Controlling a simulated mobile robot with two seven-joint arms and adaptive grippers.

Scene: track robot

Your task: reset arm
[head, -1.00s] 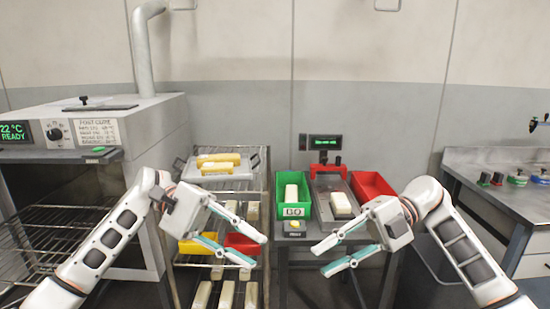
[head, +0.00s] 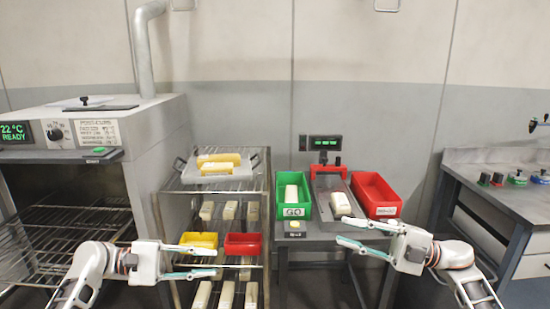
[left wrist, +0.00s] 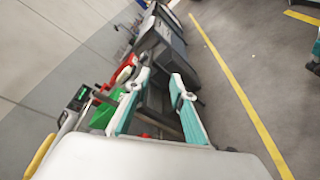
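My left gripper (head: 222,270) is in front of the wire rack at lower left of the head view. Its fingers point right and are apart, with nothing between them. In the left wrist view its two teal-and-white fingers (left wrist: 155,105) are spread and empty. My right gripper (head: 352,234) is in front of the small table at right of the head view. Its fingers point left, spread and empty. Both arms are low in the picture, one at each side.
A wire rack (head: 262,190) holds pale blocks, a yellow bin (head: 199,239) and a red bin (head: 243,250). A green bin (head: 308,205), a scale with a white block (head: 340,204) and a red bin (head: 388,210) are on the small table. An oven (head: 140,113) stands left, a workbench (head: 478,163) right.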

